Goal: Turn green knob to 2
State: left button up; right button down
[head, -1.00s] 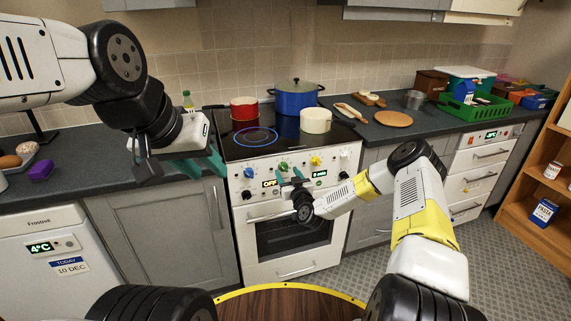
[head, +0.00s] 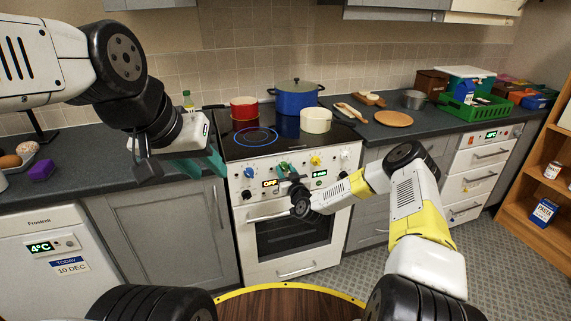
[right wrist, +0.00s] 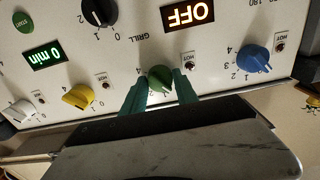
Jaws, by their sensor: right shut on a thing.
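The green knob (right wrist: 160,78) is on the cooker's white front panel (head: 232,185). My right gripper (right wrist: 160,91) is shut on it, with one teal finger on each side. In the head view the fingertips largely cover the knob. A 4 shows beside the green knob in the right wrist view; its pointer's exact setting cannot be read. My left gripper (head: 203,165) is open and empty, over the counter's front edge left of the cooker.
A blue knob (right wrist: 253,59) and a yellow knob (right wrist: 78,96) flank the green one. An OFF display (right wrist: 188,12) and a 0 min display (right wrist: 43,55) are near. Red (head: 244,108), blue (head: 296,99) and cream (head: 316,121) pots stand on the hob.

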jog(key=shift+m, duration=0.3)
jog(key=m, duration=0.3)
jog(key=shift+m, duration=0.3)
jog(key=m, duration=0.3)
jog(key=shift+m, duration=0.3)
jog(key=m, duration=0.4)
jog(key=shift+d, duration=0.1)
jog(key=shift+m, duration=2)
jog(key=c, duration=0.9)
grip_release()
jog(key=shift+c, duration=0.2)
jog(key=shift+s, duration=0.1)
